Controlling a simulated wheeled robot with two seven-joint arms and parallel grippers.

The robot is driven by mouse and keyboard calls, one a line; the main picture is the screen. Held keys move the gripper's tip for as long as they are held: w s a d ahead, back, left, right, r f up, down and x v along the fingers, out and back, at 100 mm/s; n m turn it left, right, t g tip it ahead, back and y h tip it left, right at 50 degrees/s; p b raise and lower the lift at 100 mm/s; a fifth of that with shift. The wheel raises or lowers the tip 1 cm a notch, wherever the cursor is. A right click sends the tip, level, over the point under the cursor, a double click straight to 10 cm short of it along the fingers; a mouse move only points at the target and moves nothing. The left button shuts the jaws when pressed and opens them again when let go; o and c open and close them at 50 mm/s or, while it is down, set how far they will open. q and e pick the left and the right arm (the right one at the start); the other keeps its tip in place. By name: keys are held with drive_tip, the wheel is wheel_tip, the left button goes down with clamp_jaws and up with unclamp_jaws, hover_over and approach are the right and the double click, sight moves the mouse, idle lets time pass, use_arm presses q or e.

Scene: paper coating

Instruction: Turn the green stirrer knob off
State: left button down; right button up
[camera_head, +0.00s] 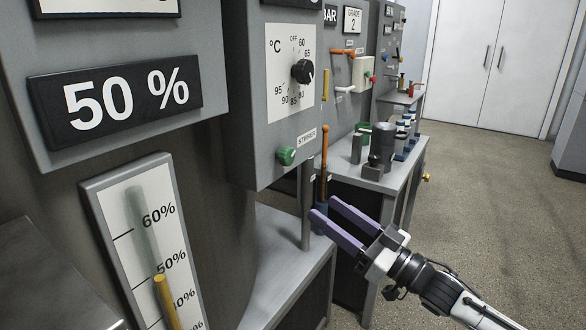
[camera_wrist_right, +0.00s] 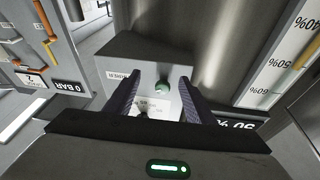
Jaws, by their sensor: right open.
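A black temperature dial (camera_head: 302,71) is above the knob on the same box. My left gripper is not in view.
A 50 % sign (camera_head: 120,100) and a level gauge (camera_head: 150,240) stand at the left. A grey bench (camera_head: 385,178) with several dark containers is behind my right gripper. An orange-handled rod (camera_head: 324,155) stands right of the box. Open floor (camera_head: 480,180) lies at the right.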

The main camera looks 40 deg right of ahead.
drive_tip(key=n+y, duration=0.1)
drive_tip(key=y, duration=0.1)
approach(291, 158)
drive_tip(key=shift+t, duration=0.3)
drive_tip(key=x, duration=0.7)
drive_tip(key=shift+f+x, duration=0.2)
drive_tip(key=shift+x, duration=0.85)
drive_tip(key=shift+a, duration=0.1)
drive_tip(key=shift+n, duration=0.3)
drive_tip(key=c, duration=1.1)
